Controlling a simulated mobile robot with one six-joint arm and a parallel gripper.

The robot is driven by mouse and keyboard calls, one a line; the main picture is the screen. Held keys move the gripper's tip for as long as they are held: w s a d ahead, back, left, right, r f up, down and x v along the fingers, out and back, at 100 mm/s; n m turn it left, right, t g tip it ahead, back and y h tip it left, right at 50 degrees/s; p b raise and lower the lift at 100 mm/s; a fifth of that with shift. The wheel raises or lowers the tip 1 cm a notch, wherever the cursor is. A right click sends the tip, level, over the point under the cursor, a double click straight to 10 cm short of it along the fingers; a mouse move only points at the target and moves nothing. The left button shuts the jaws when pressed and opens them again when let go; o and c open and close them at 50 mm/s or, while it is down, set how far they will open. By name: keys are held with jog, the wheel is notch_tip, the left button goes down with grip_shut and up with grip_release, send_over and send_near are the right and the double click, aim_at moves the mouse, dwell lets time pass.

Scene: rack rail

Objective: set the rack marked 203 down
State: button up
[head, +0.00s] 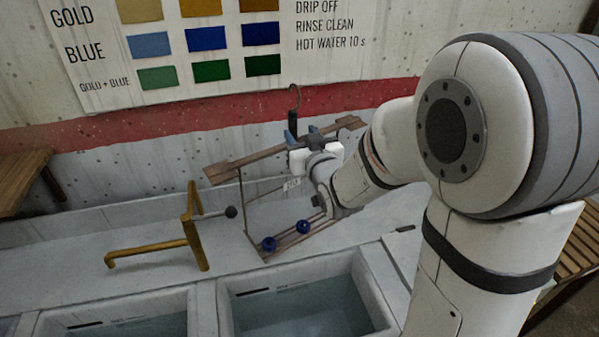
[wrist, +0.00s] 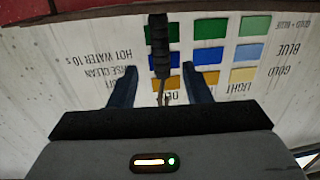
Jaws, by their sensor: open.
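The rack is a brown frame with a long top bar (head: 240,160), a thin side rod and a lower bar carrying two dark blue balls (head: 303,227). A small pale tag (head: 291,184) hangs on it; its marking is too small to read surely. A black grip (head: 292,124) with a wire hook rises above the top bar. My gripper (head: 302,139) is at this grip, its blue fingers open. In the wrist view the black grip (wrist: 159,45) lies between the spread fingers (wrist: 160,88), with gaps visible. I cannot tell whether the lower bar touches the counter.
A brass-coloured bent bar fixture (head: 190,232) with a black knob stands left of the rack. Two water-filled basins (head: 303,318) lie in front. A wall chart (head: 205,45) with colour swatches hangs behind. Wooden slatted surfaces (head: 22,178) are at both sides.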

aim_at(294, 124)
jog(key=p+x, duration=0.2)
jog(key=x, duration=0.4)
jog(key=shift+w+a+r+p, duration=0.1)
jog(key=shift+w+p, duration=0.15)
jog(key=shift+p, duration=0.15)
jog(key=shift+c, duration=0.4)
grip_shut()
